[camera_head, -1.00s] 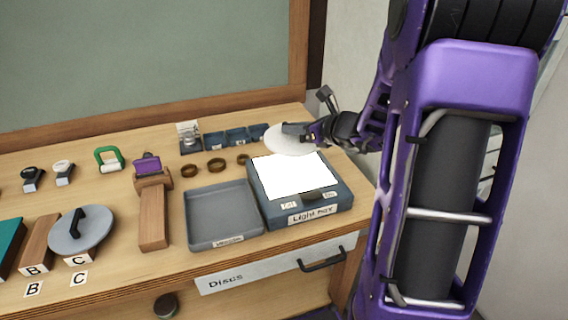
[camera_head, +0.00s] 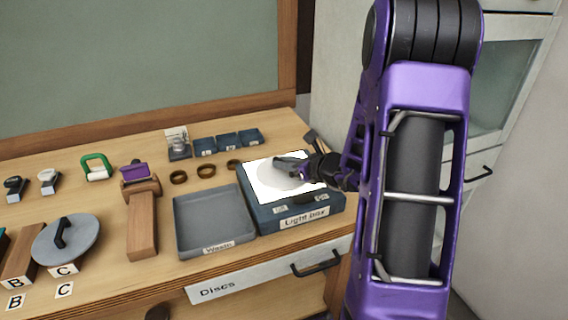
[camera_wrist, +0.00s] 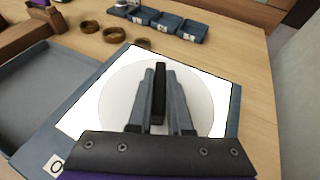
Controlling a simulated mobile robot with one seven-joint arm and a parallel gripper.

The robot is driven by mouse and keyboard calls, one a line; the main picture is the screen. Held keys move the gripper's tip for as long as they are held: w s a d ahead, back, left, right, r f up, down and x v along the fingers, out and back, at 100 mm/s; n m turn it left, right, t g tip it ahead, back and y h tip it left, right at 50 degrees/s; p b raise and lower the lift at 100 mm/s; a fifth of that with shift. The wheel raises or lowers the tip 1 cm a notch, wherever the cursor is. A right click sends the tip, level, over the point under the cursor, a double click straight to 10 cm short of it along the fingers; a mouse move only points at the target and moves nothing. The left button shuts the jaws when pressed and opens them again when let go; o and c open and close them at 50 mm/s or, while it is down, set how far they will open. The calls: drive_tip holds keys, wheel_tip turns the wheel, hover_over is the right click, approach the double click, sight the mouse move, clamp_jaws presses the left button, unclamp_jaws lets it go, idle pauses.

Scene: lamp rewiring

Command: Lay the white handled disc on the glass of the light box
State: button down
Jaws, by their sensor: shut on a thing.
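The white handled disc (camera_wrist: 195,106) is over the lit glass (camera_wrist: 227,90) of the light box (camera_head: 262,217). In the head view the disc (camera_head: 268,177) shows pale against the bright glass. Its dark upright handle (camera_wrist: 160,80) stands between the two fingers of my gripper (camera_wrist: 160,100), which is shut on it. In the head view my gripper (camera_head: 295,166) comes in from the right. I cannot tell whether the disc touches the glass or hovers just above it. The fingers hide part of the disc's near side.
The grey Waste tray (camera_head: 214,246) stands just left of the light box. Several brown rings (camera_head: 206,171) and small blue bins (camera_head: 228,142) lie behind. A grey handled disc (camera_head: 82,240) is at the left. The Discs drawer (camera_head: 262,283) is below the front edge.

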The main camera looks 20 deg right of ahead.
drive_tip(key=shift+f, duration=0.15)
drive_tip(key=c, duration=0.8)
unclamp_jaws()
drive_tip(key=shift+c, duration=0.2)
drive_tip(key=shift+r, duration=0.2)
drive_tip(key=p+v, duration=0.1)
drive_tip(key=v, duration=1)
drive_tip(key=shift+s+d, duration=0.1)
drive_tip(key=shift+d, duration=0.05)
drive_tip(key=shift+s+r, duration=0.15)
drive_tip(key=shift+s, duration=0.15)
